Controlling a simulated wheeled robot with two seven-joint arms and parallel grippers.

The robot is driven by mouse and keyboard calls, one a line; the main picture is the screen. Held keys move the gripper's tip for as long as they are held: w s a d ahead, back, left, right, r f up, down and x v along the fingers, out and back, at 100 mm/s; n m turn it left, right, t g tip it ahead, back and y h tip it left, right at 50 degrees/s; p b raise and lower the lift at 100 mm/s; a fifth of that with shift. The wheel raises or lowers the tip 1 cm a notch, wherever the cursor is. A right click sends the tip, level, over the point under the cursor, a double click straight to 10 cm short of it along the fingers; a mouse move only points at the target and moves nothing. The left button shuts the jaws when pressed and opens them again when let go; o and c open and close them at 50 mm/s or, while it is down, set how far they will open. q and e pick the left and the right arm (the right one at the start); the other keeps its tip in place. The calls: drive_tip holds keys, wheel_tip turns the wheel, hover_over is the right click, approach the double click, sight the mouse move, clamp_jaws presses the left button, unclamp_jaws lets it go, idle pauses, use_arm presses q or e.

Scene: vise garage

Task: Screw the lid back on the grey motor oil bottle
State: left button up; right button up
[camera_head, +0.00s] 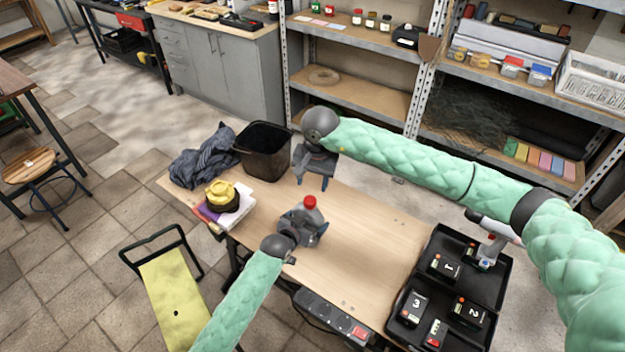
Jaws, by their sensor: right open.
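The grey motor oil bottle (312,215) stands on the wooden workbench (370,240), with the red lid (309,202) on its top. I cannot tell how tightly the lid sits. My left gripper (304,229) comes in from the front left, low at the bottle, with its fingers around the body; the gripper hides part of the bottle. My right gripper (312,184) points down just above and behind the lid. Its two fingers are apart and empty, and it seems clear of the lid.
A black bin (263,150), a dark cloth (205,157) and books with a yellow-and-black item (222,195) are at the bench's left. A black tray (478,262) with numbered batteries and a drill (490,240) is at the right. Bench between bottle and tray is clear.

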sight(310, 199)
drive_tip(key=shift+n, duration=0.4)
drive_tip(key=shift+w+a+f, duration=0.15)
drive_tip(key=shift+a+f, duration=0.05)
drive_tip(key=shift+f, duration=1.8)
drive_tip(key=shift+w+a+f, duration=0.1)
drive_tip(key=shift+a+f, duration=0.05)
drive_tip(key=shift+f, duration=1.8)
drive_tip(key=shift+c, duration=0.4)
